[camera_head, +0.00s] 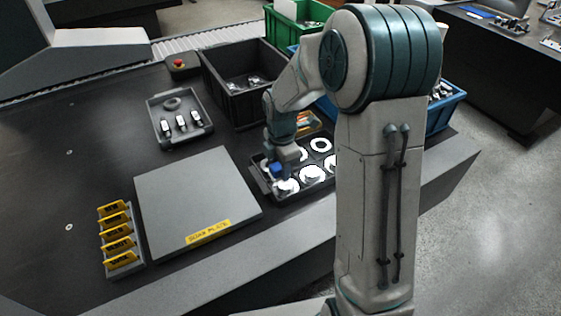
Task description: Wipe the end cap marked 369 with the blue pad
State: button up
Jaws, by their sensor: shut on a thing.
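My gripper (278,163) points down over the left part of a dark compartmented tray (262,189). It is shut on a small blue thing, which looks like the blue pad (277,169). White round end caps sit in the tray: one (287,187) at the front just below the pad, one (312,174) to its right, and one (320,145) farther back. I cannot tell whether the pad touches a cap. No number is legible, so I cannot tell which cap is marked 369. My arm hides the tray's right side.
A grey plate (195,195) with a yellow label lies left of the tray. Yellow tags stand in a rack (137,262) at the left. A parts tray (183,135), a black bin (240,105), a green crate (285,32) and a red button (179,62) are farther back.

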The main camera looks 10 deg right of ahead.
aim_at(282, 184)
notch_tip(282, 184, down, 4)
jog(key=b, duration=0.3)
jog(key=shift+f, duration=0.15)
jog(key=shift+d+f, duration=0.1)
jog(key=shift+f, duration=0.15)
jog(key=shift+w+d, duration=0.35)
jog(key=shift+d, duration=0.6)
jog(key=shift+w+d, duration=0.3)
jog(key=shift+d, duration=0.6)
jog(key=shift+a, duration=0.3)
jog(key=a, duration=0.1)
jog(key=s+a, duration=0.1)
jog(key=a, duration=0.1)
jog(key=shift+s+a+r+p, duration=0.15)
jog(key=shift+r+p, duration=0.2)
jog(key=shift+r, duration=0.25)
jog(key=shift+w+a+r+p, duration=0.1)
jog(key=shift+r+p, duration=0.2)
jog(key=shift+r, duration=0.3)
jog(key=shift+s+r+p, duration=0.1)
jog(key=shift+r+p, duration=2.25)
jog(key=shift+r, duration=0.5)
